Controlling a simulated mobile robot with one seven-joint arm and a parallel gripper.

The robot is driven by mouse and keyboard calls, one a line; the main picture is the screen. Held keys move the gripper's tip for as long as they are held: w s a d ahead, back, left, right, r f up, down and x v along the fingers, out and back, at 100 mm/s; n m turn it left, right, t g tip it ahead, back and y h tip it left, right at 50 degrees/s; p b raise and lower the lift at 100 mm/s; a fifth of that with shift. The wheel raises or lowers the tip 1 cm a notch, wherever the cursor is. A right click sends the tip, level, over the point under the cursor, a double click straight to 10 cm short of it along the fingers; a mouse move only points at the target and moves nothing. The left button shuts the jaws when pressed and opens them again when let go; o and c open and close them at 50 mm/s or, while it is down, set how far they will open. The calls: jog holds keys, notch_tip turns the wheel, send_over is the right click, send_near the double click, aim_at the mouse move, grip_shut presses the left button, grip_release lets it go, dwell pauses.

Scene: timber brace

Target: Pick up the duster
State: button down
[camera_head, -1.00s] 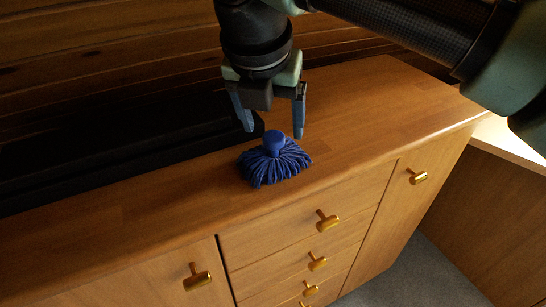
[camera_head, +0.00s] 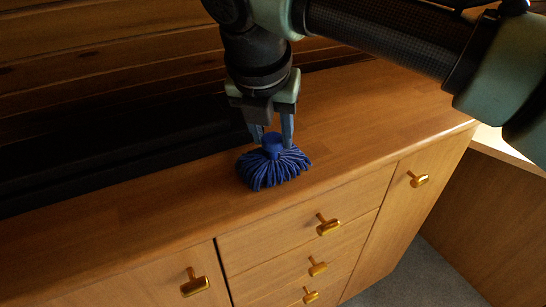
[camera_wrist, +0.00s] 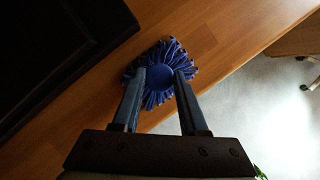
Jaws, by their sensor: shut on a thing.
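The duster (camera_head: 274,168) is blue, with a round knob on top and a skirt of strands. It stands on the wooden cabinet top, near the front edge. My gripper (camera_head: 273,138) points down over it, with one finger on each side of the knob, shut on it. In the wrist view the duster (camera_wrist: 160,75) lies between the tips of my gripper (camera_wrist: 159,73), its strands spread out around the knob. The strands still appear to rest on the wood.
The wooden cabinet top (camera_head: 370,115) is clear to the right of the duster. A black flat object (camera_head: 110,160) lies behind and to the left. Drawers with brass handles (camera_head: 328,225) are below the front edge. A wooden plank wall (camera_head: 100,60) stands behind.

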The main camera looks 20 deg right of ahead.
aim_at(271, 140)
jog(key=shift+r, duration=0.1)
dwell(0.3)
jog(key=shift+r+p, duration=0.4)
jog(key=shift+r, duration=0.15)
notch_tip(271, 140, up, 3)
jog(key=shift+p, duration=0.7)
jog(key=s+a, duration=0.4)
jog(key=s, duration=0.4)
jog(key=s+a+p, duration=0.1)
jog(key=s+a, duration=0.4)
jog(key=s, duration=0.2)
jog(key=shift+s+f, duration=0.35)
jog(key=shift+f, duration=0.05)
